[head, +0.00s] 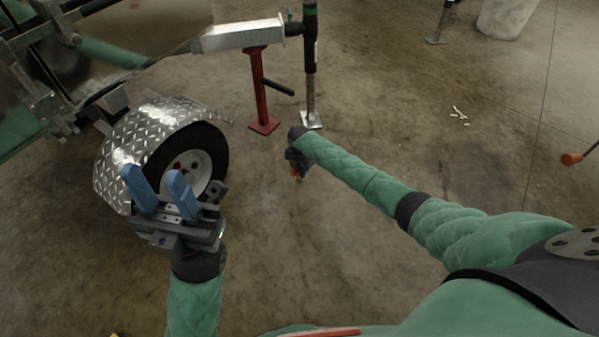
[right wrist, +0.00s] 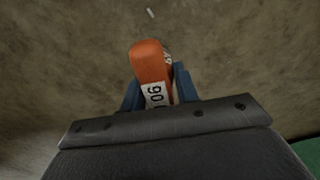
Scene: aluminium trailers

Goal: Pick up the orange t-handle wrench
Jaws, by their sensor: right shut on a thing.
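The orange t-handle wrench shows in the right wrist view as a rounded orange handle (right wrist: 150,62) with a white label printed with dark digits. It sits between the blue fingers of my right gripper (right wrist: 155,92), which is shut on it. In the head view, a small bit of its orange (head: 296,175) shows below my right gripper (head: 298,166), at the end of the outstretched arm; the rest of the wrench is hidden. My left gripper (head: 158,188) is open and empty, its two blue fingers apart, in front of the trailer wheel.
The trailer wheel (head: 196,170) under a diamond-plate fender (head: 135,140) stands at left. A red stand (head: 262,95) and a trailer jack post (head: 310,70) stand at the back. Another orange-ended tool (head: 573,158) shows at the right edge. Small white pieces (head: 460,115) lie on otherwise clear floor.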

